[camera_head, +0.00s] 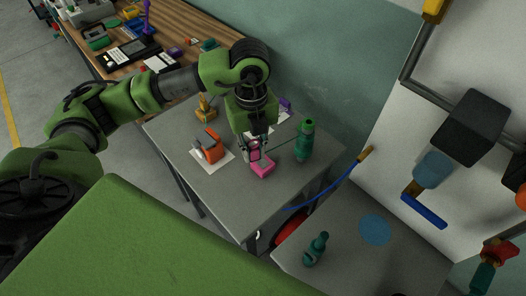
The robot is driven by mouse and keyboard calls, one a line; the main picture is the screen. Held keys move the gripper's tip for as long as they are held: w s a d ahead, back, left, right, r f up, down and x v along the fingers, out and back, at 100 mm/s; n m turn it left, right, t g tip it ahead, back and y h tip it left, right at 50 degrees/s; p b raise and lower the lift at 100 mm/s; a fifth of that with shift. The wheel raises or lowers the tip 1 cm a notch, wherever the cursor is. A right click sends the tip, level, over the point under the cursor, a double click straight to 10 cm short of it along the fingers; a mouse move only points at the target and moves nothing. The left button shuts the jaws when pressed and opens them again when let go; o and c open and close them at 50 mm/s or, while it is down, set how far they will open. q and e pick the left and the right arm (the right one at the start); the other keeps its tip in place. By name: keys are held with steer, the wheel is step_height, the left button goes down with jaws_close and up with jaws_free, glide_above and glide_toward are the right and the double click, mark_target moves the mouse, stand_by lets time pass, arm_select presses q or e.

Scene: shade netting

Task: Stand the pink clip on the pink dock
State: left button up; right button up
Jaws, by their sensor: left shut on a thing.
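The pink dock (263,171) is a small pink block on the grey table. My left gripper (256,152) points down directly above it and is shut on the pink clip (254,149), of which a pinkish part shows between the fingers. The clip is upright at or just above the dock; I cannot tell whether they touch. The fingers hide much of the clip. My right gripper is not in view.
An orange clip-like thing (211,149) stands left of the dock on a white sheet. A green bottle (305,140) stands close on the right. A yellow piece (206,108) and a purple piece (286,104) are farther back. The table's front is clear.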

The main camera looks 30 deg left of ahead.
arm_select(q)
steer(key=p, duration=0.1)
glide_above(263, 163)
steer(key=f, duration=0.3)
steer(key=s+f, duration=0.1)
steer(key=f, duration=0.1)
steer(key=shift+w+f, duration=0.4)
steer(key=shift+w, duration=0.05)
steer(key=shift+f+p, duration=0.35)
steer(key=shift+p, duration=0.25)
step_height(263, 163, down, 2)
steer(key=shift+f+p, duration=0.1)
steer(key=shift+p, duration=0.5)
steer(key=shift+w+a+f, duration=0.1)
steer(key=shift+f, duration=0.15)
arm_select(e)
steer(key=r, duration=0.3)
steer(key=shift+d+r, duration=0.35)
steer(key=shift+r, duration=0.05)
arm_select(q)
steer(key=shift+f, duration=0.1)
steer(key=o, duration=0.9)
